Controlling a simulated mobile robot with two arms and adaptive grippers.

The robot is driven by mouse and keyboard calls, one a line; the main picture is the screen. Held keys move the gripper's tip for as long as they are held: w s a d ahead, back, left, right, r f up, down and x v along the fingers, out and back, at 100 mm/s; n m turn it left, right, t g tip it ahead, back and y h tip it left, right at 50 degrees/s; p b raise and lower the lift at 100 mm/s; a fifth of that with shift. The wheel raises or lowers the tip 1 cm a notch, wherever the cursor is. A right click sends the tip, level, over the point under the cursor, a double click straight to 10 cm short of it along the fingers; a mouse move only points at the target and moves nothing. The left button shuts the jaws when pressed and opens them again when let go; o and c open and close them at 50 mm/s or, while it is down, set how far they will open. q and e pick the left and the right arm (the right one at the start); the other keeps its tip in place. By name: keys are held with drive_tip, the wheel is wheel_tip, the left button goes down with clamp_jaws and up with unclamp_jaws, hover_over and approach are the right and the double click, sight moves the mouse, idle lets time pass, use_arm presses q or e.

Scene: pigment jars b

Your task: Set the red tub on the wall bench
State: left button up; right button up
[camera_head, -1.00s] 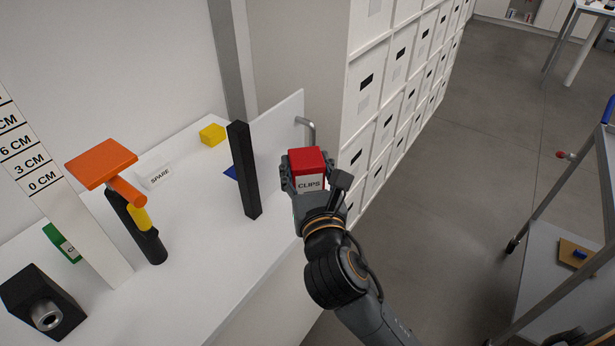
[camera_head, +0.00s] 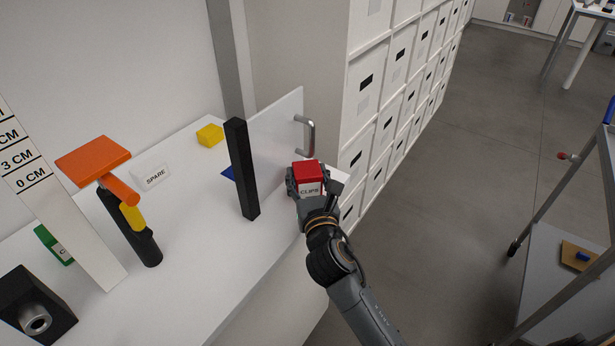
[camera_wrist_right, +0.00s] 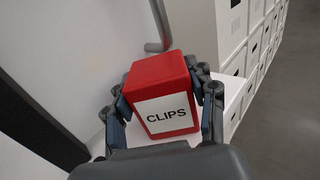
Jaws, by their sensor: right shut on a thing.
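The red tub (camera_head: 308,174), with a white label reading CLIPS, is upright in my right gripper (camera_head: 307,186). In the wrist view the fingers close on both sides of the tub (camera_wrist_right: 165,95). The wall bench (camera_head: 195,245) is the white surface along the wall. The tub is at its right end, beside a white upright panel with a metal handle (camera_head: 311,137). A strip of white surface shows just right of the tub. I cannot tell whether the tub's base touches it. My left gripper is not in view.
A black upright post (camera_head: 243,170) stands left of the gripper. A yellow block (camera_head: 210,135), a SPARE card (camera_head: 153,177), an orange-topped stand (camera_head: 95,161), a green tub (camera_head: 53,243) and a black box (camera_head: 35,305) are on the bench. Shelving (camera_head: 385,110) stands behind; a cart is right.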

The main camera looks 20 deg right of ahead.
drive_tip(key=o, duration=1.2)
drive_tip(key=shift+f, duration=0.1)
drive_tip(key=shift+o, duration=0.2)
drive_tip(key=shift+s, duration=0.1)
drive_tip(key=s+a+b, duration=0.1)
drive_tip(key=s, duration=1)
drive_tip(key=shift+s+a, duration=0.25)
drive_tip(key=shift+s, duration=0.15)
